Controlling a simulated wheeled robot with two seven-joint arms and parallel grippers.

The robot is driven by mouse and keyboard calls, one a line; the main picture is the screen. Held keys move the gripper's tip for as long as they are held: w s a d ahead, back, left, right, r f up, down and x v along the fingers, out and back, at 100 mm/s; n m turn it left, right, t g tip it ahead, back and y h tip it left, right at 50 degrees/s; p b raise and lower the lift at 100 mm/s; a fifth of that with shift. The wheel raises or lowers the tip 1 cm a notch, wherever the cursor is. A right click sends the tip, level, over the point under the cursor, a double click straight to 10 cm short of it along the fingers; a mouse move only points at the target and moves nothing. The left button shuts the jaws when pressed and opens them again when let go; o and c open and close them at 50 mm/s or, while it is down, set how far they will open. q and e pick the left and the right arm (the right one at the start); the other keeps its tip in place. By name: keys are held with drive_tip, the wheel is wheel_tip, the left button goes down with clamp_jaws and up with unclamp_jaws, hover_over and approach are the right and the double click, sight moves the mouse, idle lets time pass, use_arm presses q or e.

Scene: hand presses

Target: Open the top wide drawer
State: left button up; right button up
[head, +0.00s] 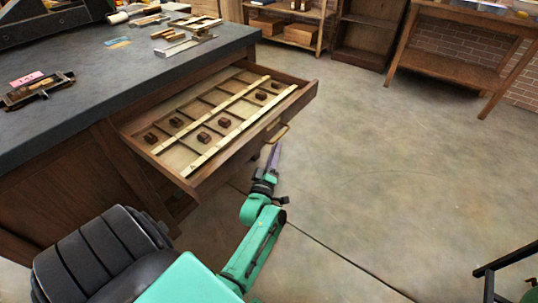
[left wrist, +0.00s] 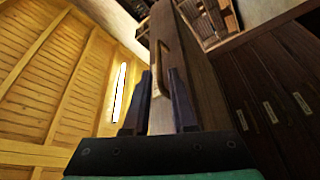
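The top wide drawer (head: 187,158) is pulled out from the dark-topped workbench (head: 70,130), its divided inside showing. Its brass handle (head: 278,134) is on the wooden front. My left gripper (head: 274,158) is just below and in front of the handle in the head view. In the left wrist view the two dark fingers (left wrist: 156,100) are spread apart, with the drawer front (left wrist: 200,75) and the handle (left wrist: 160,70) showing between and beyond their tips. Contact with the handle cannot be told. My right gripper is not in view.
Small dark blocks (head: 203,137) and pale strips lie in the drawer. Tools lie on the bench top, with a pink label (head: 26,79) at left. Shelves (head: 290,25) and a wooden table (head: 455,50) stand at the back.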

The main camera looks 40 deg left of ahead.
use_arm(q)
drive_tip(key=p+v, duration=0.1)
drive_tip(key=v, duration=0.7)
drive_tip(key=shift+w, duration=0.1)
drive_tip(key=s+d+f+m+g+h+p, duration=0.35)
drive_tip(key=s+d+f+m+g, duration=0.2)
drive_tip(key=f, duration=0.55)
drive_tip(key=s+d+f+m+g+h+p, duration=0.35)
drive_tip(key=s+f+m+h, duration=0.2)
drive_tip(key=f, duration=0.55)
drive_tip(key=s+a+f+m+g, duration=0.1)
drive_tip(key=s+f+m+g, duration=0.1)
drive_tip(key=s, duration=0.5)
drive_tip(key=s+a+f+m+g+y+p, duration=0.1)
drive_tip(key=s+a+f+m+g, duration=0.1)
drive_tip(key=s, duration=0.6)
drive_tip(key=s+a+f+m+g+p, duration=0.1)
drive_tip(key=s+f+m+g, duration=0.2)
drive_tip(key=s, duration=0.4)
drive_tip(key=shift+s+a+f+m+g+y, duration=0.25)
drive_tip(key=shift+f+m+g+y, duration=0.05)
drive_tip(key=shift+f+g, duration=0.65)
drive_tip(key=shift+w+r, duration=0.1)
